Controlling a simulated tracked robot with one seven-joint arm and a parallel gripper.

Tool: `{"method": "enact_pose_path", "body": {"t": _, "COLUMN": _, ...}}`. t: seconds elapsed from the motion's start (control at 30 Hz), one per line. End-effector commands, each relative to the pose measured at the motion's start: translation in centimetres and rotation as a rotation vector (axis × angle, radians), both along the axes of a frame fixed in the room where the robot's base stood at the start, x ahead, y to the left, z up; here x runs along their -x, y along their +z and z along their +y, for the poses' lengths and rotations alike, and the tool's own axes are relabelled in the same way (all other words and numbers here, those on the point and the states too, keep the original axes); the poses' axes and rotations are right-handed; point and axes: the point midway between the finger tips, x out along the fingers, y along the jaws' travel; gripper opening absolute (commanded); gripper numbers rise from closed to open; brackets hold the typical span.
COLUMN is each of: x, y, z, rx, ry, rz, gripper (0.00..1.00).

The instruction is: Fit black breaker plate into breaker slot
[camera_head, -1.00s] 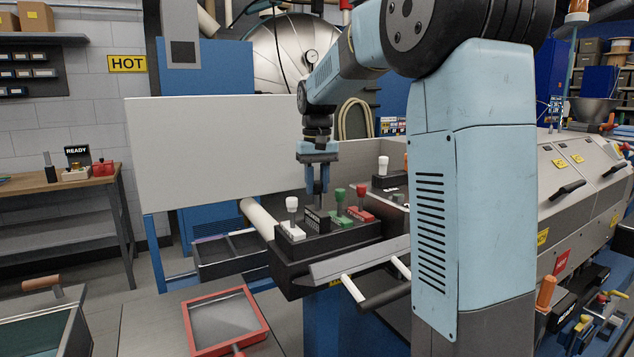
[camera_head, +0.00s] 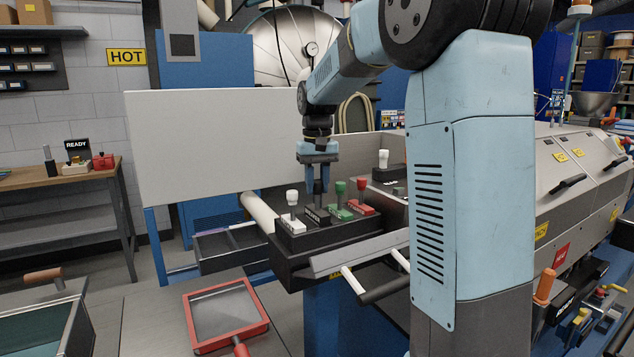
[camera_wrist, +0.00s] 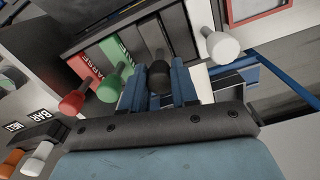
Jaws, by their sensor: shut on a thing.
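The black breaker plate (camera_head: 317,215) sits in the row on the dark slotted block (camera_head: 290,262), between the white-knobbed plate (camera_head: 291,225) and the green-knobbed plate (camera_head: 341,211). The red-knobbed plate (camera_head: 362,207) is to the right of the green one. My gripper (camera_head: 317,190) is above the black plate, pointing down, shut on its black knob. In the wrist view, the black knob (camera_wrist: 158,72) is between my two fingers. The black plate's top looks about level with its neighbours. The breaker slot is hidden, so I cannot tell how deep the plate sits.
The white knob (camera_wrist: 222,47) and green knob (camera_wrist: 110,86) stand close on either side of my fingers. A metal bar with handles (camera_head: 360,258) runs in front of the block. A red-framed screen (camera_head: 262,330) lies at the lower left. A white panel (camera_head: 215,140) stands behind.

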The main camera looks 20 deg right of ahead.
Motion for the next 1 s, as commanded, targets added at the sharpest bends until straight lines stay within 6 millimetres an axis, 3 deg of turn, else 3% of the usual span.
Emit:
{"method": "enact_pose_path", "body": {"t": 0.7, "x": 0.0, "y": -1.2, "z": 0.0, "rx": 0.000, "ry": 0.000, "rz": -0.001, "gripper": 0.00}}
{"method": "enact_pose_path", "body": {"t": 0.73, "x": 0.0, "y": -1.2, "z": 0.0, "rx": 0.000, "ry": 0.000, "rz": -0.002, "gripper": 0.32}}
{"method": "enact_pose_path", "body": {"t": 1.0, "x": 0.0, "y": -1.2, "z": 0.0, "rx": 0.000, "ry": 0.000, "rz": -0.001, "gripper": 0.58}}
